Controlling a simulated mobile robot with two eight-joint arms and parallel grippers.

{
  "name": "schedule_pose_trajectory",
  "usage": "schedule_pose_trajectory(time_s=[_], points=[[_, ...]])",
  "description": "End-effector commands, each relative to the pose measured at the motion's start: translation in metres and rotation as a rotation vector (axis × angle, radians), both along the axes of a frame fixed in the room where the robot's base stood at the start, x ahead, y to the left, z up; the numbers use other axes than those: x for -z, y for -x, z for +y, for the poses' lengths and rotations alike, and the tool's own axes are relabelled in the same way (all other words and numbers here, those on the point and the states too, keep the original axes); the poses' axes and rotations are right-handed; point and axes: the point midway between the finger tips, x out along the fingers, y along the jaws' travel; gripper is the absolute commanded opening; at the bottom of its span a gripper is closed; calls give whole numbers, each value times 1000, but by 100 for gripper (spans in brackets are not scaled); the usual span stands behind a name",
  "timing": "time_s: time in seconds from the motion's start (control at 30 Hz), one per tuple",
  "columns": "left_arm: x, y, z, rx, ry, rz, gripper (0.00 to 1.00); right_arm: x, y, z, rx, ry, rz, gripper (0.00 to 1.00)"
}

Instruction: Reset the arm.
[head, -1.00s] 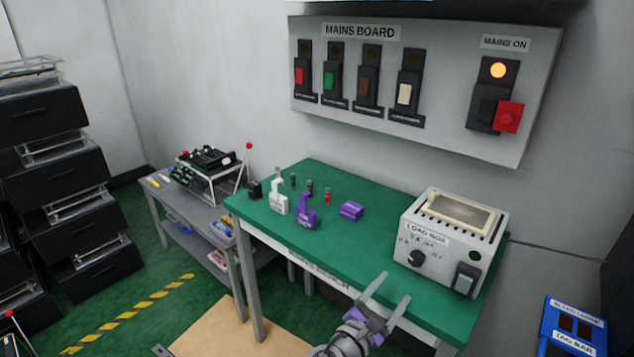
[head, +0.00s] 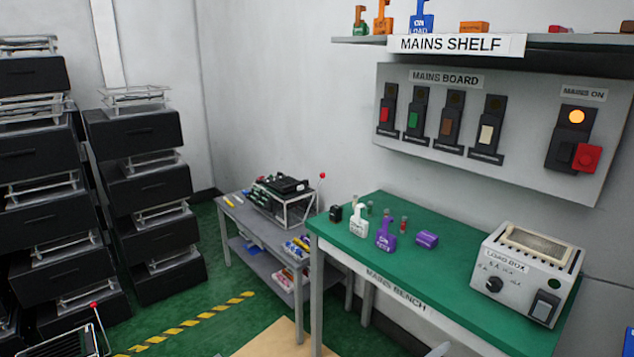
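A lever arm with a red ball tip (head: 322,176) stands steeply up at the right side of a black-topped apparatus (head: 284,200) on the grey side table. A second red ball tip (head: 93,305) on a dark rod shows at the lower left, by a wire-framed unit (head: 82,338) cut by the picture edge. I cannot tell which one the task means. A grey fingertip, which looks like my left gripper's (head: 438,350), shows at the bottom edge in front of the bench, apart from both levers. The rest of it is out of view. My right gripper does not show.
The green-topped mains bench (head: 455,278) holds white and purple tagged pieces and a load box (head: 527,275). The mains board (head: 490,130) with a lit lamp hangs above, under the mains shelf (head: 365,40). Black drawer stacks (head: 150,190) stand left. Striped green floor (head: 190,300) lies between.

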Motion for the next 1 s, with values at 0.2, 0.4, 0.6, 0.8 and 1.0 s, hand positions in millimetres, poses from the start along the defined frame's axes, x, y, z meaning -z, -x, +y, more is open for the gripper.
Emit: schedule_pose_trajectory(time_s=[0.2,0.4,0.6,0.8,1.0], points=[[0,0,0,0,0,0,0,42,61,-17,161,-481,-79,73],[0,0,0,0,0,0,0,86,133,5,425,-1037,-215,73],[0,0,0,0,0,0,0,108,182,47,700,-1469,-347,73],[-1,0,0,0,0,0,0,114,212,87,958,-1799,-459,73],[-62,-3,0,0,0,-20,0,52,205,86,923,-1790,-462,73]])
